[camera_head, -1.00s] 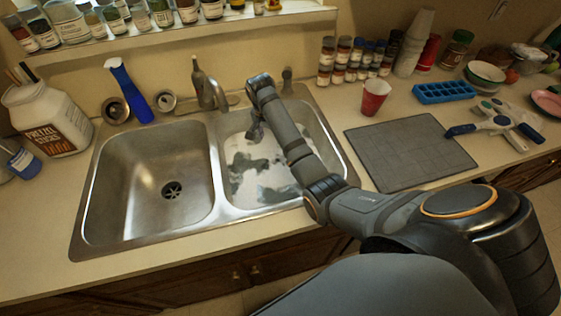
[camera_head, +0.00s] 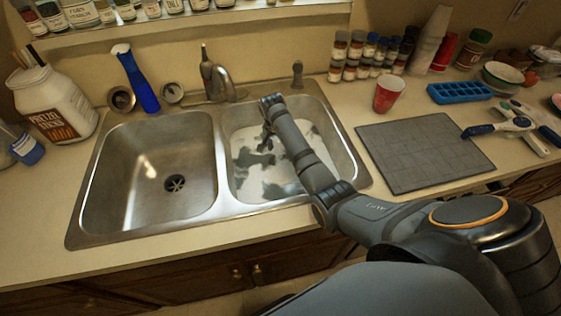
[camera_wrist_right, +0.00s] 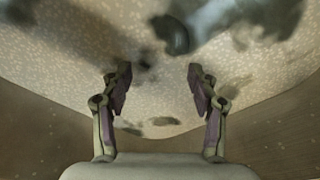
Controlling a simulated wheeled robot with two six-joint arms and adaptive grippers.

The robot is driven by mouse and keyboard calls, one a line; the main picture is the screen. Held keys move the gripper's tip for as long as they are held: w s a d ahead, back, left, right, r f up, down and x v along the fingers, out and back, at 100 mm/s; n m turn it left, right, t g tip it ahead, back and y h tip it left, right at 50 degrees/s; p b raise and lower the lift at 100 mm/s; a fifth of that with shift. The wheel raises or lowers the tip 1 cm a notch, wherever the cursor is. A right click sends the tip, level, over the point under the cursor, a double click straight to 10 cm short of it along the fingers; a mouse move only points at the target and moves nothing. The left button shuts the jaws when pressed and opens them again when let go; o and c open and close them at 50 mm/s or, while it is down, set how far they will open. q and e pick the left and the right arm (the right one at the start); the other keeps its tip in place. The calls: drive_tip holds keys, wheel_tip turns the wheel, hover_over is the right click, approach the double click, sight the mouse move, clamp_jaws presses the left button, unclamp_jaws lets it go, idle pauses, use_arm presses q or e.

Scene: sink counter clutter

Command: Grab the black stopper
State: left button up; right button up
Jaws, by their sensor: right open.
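My right gripper (camera_head: 267,138) hangs from the wrist over the right sink basin (camera_head: 345,160), pointing down into it. In the right wrist view its two fingers (camera_wrist_right: 158,88) are spread apart with nothing between them. Beyond the fingertips, up in that view, is a dark rounded thing (camera_wrist_right: 170,33) that may be the black stopper; it is blurred and I cannot be sure. In the head view I cannot pick out the stopper among the dark patches in the right basin, and my arm covers part of it. My left gripper is not in view.
The left basin (camera_head: 150,165) is empty with its drain showing. The faucet (camera_head: 215,75) stands behind the sink, near the right gripper. A red cup (camera_head: 389,94) and a grey mat (camera_head: 424,153) are to the right. The basin walls surround the gripper.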

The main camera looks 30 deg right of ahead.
sight(280, 156)
drive_tip(key=f, duration=0.5)
drive_tip(key=shift+d, duration=0.3)
drive_tip(key=shift+c, duration=0.5)
drive_tip(key=c, duration=1.1)
drive_tip(key=shift+r, duration=0.15)
drive_tip(key=shift+c, duration=0.2)
drive_tip(key=shift+r, duration=0.3)
wheel_tip(280, 156, up, 3)
drive_tip(key=shift+s+f+p, duration=0.1)
drive_tip(key=shift+p, duration=0.25)
drive_tip(key=s+d+r, duration=0.3)
drive_tip(key=s+r, duration=0.6)
drive_tip(key=s, duration=0.4)
drive_tip(key=shift+s+d+r, duration=0.15)
drive_tip(key=shift+d+r, duration=0.1)
drive_tip(key=shift+d, duration=0.05)
